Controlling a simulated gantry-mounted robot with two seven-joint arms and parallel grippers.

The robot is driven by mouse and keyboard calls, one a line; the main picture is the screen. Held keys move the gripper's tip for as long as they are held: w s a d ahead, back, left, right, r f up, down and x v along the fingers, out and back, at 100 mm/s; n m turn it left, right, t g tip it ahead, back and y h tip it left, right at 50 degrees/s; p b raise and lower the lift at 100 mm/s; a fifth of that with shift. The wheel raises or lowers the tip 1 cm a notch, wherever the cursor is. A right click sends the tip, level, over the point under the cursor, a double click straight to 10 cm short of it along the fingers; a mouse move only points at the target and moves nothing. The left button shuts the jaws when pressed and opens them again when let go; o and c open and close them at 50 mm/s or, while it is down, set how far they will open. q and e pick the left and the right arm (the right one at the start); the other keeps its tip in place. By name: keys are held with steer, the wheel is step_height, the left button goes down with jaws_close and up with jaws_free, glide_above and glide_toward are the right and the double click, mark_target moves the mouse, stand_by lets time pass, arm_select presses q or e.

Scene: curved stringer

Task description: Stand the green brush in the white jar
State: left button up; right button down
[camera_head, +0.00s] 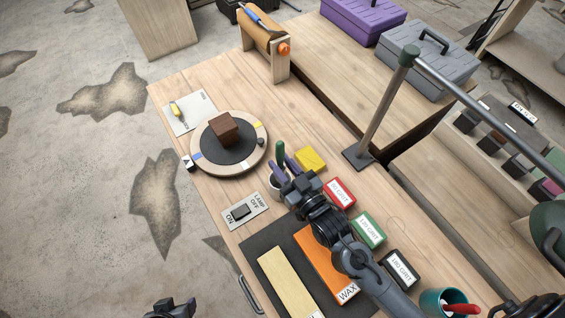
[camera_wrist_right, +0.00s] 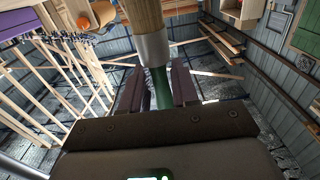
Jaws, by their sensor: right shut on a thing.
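The green brush (camera_head: 280,151) shows its green handle rising above the fingers of my right gripper (camera_head: 284,170). In the right wrist view the gripper (camera_wrist_right: 158,90) is shut on the green handle, with a silver ferrule (camera_wrist_right: 153,49) and tan bristles (camera_wrist_right: 147,14) beyond it.
A yellow block (camera_head: 311,159), a red grit box (camera_head: 340,192) and a lamp switch plate (camera_head: 246,211) lie close by. A lamp post (camera_head: 375,120) stands behind.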

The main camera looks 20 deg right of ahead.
steer(key=shift+f+b, duration=0.9)
steer(key=shift+f, duration=1.25)
steer(key=shift+f+b, duration=0.3)
steer(key=shift+f, duration=0.45)
steer(key=c, duration=0.8)
jaws_free()
steer(key=shift+r, duration=0.1)
